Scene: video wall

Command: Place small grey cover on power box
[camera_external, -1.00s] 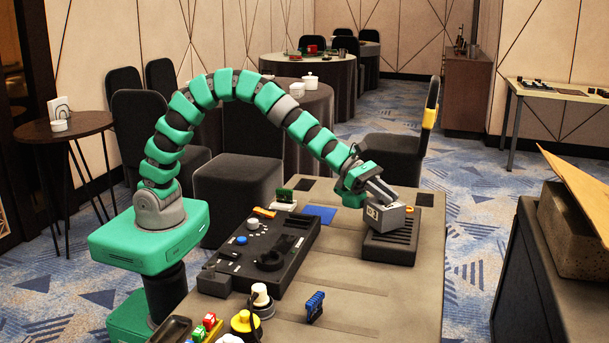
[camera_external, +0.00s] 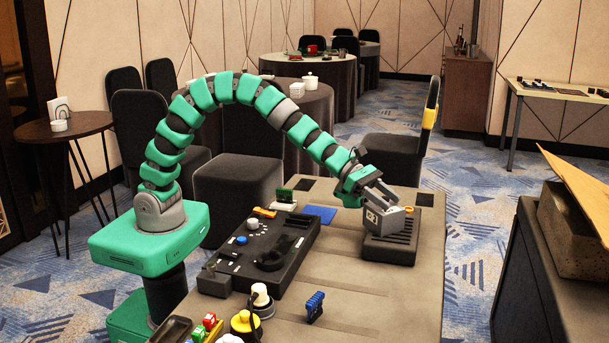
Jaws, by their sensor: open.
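The small grey cover (camera_external: 383,219), a blocky piece with a pale marking on its front, is at the left part of the dark slotted power box (camera_external: 393,250) on the right side of the table. It looks slightly tilted. I cannot tell whether it rests fully on the box. My gripper (camera_external: 384,196) is open, coming down from the upper left, with its fingers right at the top of the cover. The contact between fingers and cover is too small to make out. A small orange part (camera_external: 408,210) shows just right of the cover.
A long black control panel (camera_external: 262,250) lies left of the power box, with a blue sheet (camera_external: 320,213) behind it. A blue connector (camera_external: 315,307) and a yellow-and-black knob (camera_external: 245,322) stand nearer. The table (camera_external: 370,300) in front of the box is bare.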

